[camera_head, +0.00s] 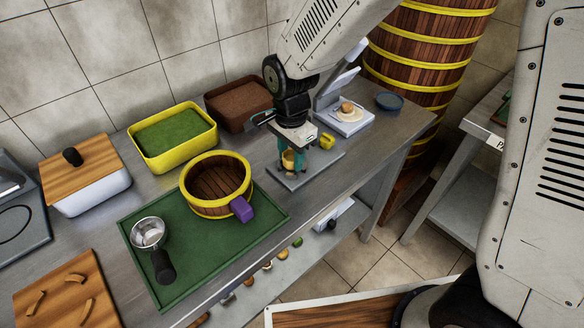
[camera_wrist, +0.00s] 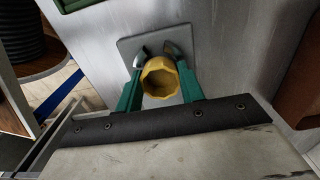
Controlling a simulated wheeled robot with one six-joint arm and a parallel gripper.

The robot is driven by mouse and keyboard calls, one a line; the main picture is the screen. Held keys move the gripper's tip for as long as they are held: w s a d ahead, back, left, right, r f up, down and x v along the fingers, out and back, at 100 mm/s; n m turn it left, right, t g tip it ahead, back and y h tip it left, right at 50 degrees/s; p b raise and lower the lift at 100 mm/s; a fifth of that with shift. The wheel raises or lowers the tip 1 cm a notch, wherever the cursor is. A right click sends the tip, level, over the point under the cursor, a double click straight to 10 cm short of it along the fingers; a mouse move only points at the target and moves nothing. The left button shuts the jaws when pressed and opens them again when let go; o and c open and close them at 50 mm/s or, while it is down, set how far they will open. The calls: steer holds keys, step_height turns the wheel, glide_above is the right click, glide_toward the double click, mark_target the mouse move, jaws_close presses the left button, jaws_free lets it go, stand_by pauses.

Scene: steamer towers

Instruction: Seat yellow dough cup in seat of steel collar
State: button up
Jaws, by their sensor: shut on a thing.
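My gripper (camera_head: 293,160) points down over a grey plate (camera_head: 318,164) on the steel counter. Its teal fingers are shut on the yellow dough cup (camera_head: 288,160). In the wrist view the yellow cup (camera_wrist: 159,78) sits between the two fingers (camera_wrist: 160,82), with its open faceted mouth facing the camera. The grey plate (camera_wrist: 153,41) lies beneath. Two curved metal pieces (camera_wrist: 173,50) show beside the cup near the fingertips; I cannot tell whether they belong to the steel collar. The cup's base is hidden, so I cannot tell whether it touches anything below.
A small yellow piece (camera_head: 327,141) is just right of my gripper. A white scale (camera_head: 347,119) stands behind it. A wooden tub (camera_head: 218,207) with a purple handle and a strainer (camera_head: 149,233) are on a green tray (camera_head: 196,262). A yellow bin (camera_head: 173,158) and brown bin (camera_head: 232,123) stand behind.

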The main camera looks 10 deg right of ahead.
mark_target(291, 155)
steer(key=shift+f, duration=0.2)
steer(key=o, duration=1.2)
steer(key=shift+r, duration=3.9)
